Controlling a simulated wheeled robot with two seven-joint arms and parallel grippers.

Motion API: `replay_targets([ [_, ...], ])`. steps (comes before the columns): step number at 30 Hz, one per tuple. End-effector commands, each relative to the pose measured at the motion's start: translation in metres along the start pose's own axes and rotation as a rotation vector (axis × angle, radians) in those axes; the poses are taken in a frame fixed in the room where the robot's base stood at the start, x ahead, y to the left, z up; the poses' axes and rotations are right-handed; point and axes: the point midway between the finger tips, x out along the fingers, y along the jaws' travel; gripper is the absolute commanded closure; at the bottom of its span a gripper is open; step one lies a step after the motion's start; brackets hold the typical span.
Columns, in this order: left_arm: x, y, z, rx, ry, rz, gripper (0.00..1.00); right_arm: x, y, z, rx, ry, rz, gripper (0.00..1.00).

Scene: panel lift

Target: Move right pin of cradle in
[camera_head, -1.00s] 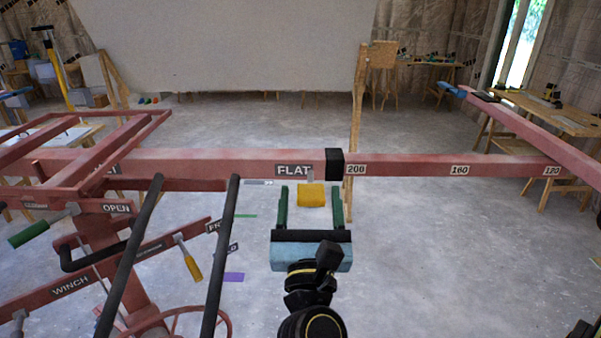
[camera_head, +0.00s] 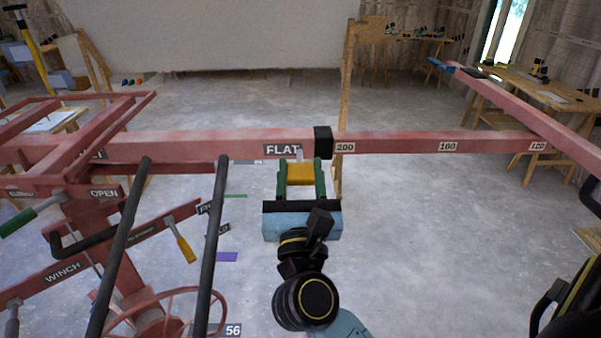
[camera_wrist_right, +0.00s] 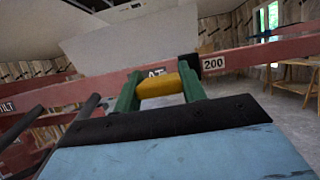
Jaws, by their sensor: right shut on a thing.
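The right pin of the cradle shows as a yellow grip (camera_head: 300,173) with a short grey end above it, just under the red beam (camera_head: 240,143) by the FLAT label. My right gripper (camera_head: 300,180) has its green fingers shut on the yellow grip, one on each side. In the right wrist view the yellow grip (camera_wrist_right: 158,87) lies across between the two green fingers, below the beam. The beam hides where the pin enters. My left gripper is not in view.
A black collar (camera_head: 323,142) sits on the beam beside the FLAT label. On the left are a green-handled lever (camera_head: 20,222), a yellow-handled lever (camera_head: 186,248), black bars and a red wheel (camera_head: 165,315). Worktables stand at the back right.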

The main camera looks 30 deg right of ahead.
Motion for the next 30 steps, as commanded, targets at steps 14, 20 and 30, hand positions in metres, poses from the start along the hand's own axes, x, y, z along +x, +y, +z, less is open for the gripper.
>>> replay_targets([
  [14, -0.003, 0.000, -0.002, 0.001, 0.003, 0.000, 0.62, 0.032, -0.001, -0.013, -0.002, 0.000, -0.003, 1.00],
  [20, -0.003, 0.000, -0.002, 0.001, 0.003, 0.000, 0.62, 0.032, -0.001, -0.013, -0.002, -0.001, -0.003, 0.46],
  [30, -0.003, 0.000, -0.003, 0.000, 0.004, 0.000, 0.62, 0.031, 0.000, -0.013, 0.000, 0.000, -0.001, 0.37],
])
